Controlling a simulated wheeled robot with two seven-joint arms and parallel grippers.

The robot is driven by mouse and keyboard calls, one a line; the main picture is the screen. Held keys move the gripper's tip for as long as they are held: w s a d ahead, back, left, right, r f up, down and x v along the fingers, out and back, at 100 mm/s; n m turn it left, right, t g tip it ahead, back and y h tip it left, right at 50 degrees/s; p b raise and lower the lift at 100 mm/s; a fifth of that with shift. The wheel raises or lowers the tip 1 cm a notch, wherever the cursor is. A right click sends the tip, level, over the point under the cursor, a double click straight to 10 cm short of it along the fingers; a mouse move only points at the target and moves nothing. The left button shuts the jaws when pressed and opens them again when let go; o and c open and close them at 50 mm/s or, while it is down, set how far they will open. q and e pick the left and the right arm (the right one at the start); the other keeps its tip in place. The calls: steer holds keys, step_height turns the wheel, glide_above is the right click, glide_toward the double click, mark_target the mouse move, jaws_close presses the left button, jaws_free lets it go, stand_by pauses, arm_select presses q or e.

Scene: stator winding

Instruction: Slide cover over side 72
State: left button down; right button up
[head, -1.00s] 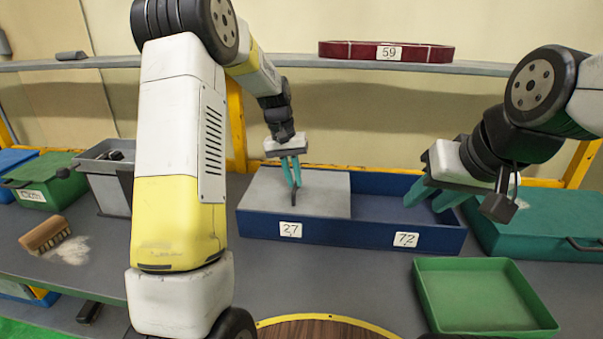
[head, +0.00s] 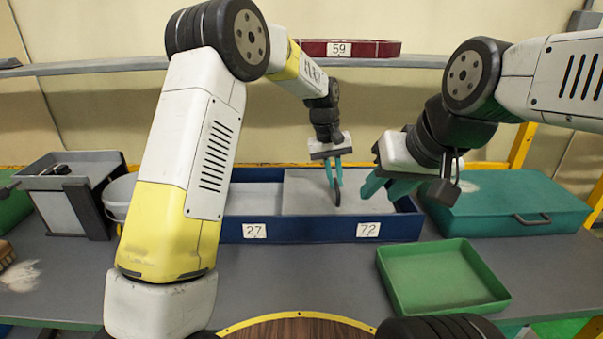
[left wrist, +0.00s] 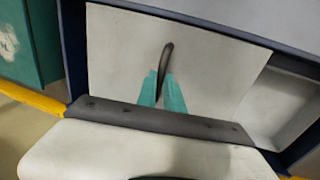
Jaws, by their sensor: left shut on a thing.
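A blue two-part box (head: 310,232) stands on the bench, with label 27 (head: 254,231) on its left front and label 72 (head: 368,230) on its right front. A flat grey cover (head: 305,192) lies over the side of label 72. The side of label 27 (head: 252,199) is uncovered. My left gripper (head: 336,186) is shut on the cover's dark handle (head: 337,198); the handle also shows between the fingers in the left wrist view (left wrist: 166,58). My right gripper (head: 375,188) is at the box's right end, above it; its finger gap is unclear.
A green tray (head: 440,278) lies in front, right of the box. A teal case (head: 510,204) stands at the right. A grey bin (head: 65,198) and a pale bucket (head: 120,196) stand left. A red tray labelled 59 (head: 350,48) is on the shelf above.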

arm_select(q)
steer(key=d, duration=0.8)
steer(key=c, duration=1.5)
jaws_free()
steer(key=shift+d, duration=0.1)
steer(key=r, duration=0.2)
steer(key=a+r, duration=0.1)
steer(key=r, duration=0.4)
steer(key=shift+a+r, duration=0.3)
